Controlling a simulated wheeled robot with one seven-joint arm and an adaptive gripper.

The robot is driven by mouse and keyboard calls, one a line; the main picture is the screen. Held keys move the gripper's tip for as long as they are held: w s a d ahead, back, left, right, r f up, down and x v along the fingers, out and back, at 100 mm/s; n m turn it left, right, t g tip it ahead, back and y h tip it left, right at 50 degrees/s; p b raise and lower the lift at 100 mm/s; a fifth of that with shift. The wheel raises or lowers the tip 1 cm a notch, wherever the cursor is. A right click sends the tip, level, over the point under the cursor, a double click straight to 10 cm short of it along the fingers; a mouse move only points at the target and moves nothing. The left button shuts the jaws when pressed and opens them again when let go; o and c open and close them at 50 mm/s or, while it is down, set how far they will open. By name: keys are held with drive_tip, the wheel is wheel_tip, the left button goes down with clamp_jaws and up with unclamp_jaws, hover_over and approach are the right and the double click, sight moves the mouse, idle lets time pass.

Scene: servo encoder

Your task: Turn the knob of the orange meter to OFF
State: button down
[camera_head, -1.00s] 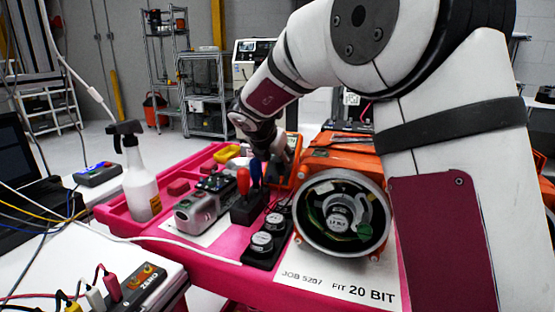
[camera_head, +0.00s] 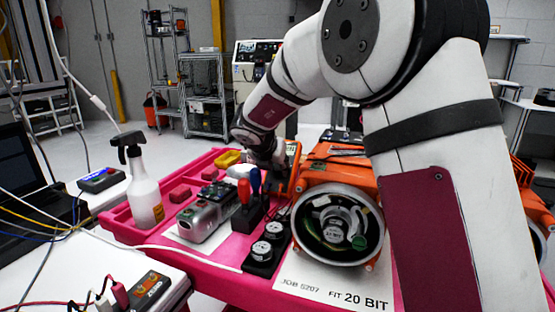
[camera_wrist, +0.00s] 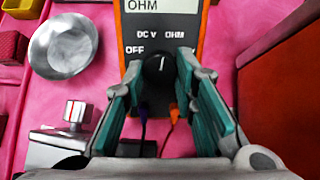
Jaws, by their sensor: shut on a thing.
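The orange meter (camera_wrist: 203,35) is at the top middle of the wrist view. Its display reads OHM, and its face has the labels OFF, DC V and OHM around a black knob (camera_wrist: 158,72). The white mark on the knob points roughly up, away from the OFF label at its left. My gripper (camera_wrist: 159,70) is shut on the knob, one fingertip on each side. In the head view the meter (camera_head: 294,172) stands behind the orange encoder housing, and my gripper (camera_head: 272,163) hides much of it. The knob is hidden there.
A round metal dish (camera_wrist: 64,46) lies left of the meter. A purple and an orange lead plug in below the knob. Red and blue handled tools (camera_head: 249,188) stand near my gripper. The encoder housing (camera_head: 375,190) is close on the right.

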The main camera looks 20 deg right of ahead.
drive_tip(key=n+p, duration=0.1)
drive_tip(key=p, duration=0.1)
drive_tip(key=n+p, duration=0.3)
drive_tip(key=p, duration=0.1)
drive_tip(key=shift+s+d+r+p, duration=0.15)
drive_tip(key=shift+r+p, duration=0.1)
drive_tip(key=shift+p, duration=0.15)
drive_tip(key=n+p, duration=0.4)
drive_tip(key=p, duration=0.1)
drive_tip(key=shift+y, duration=0.3)
drive_tip(key=n+p, duration=0.2)
drive_tip(key=p, duration=0.1)
drive_tip(key=shift+n, duration=0.4)
drive_tip(key=shift+f+n+p, duration=0.1)
drive_tip(key=shift+n+p, duration=0.9)
drive_tip(key=shift+n, duration=0.6)
drive_tip(key=c, duration=1.3)
unclamp_jaws()
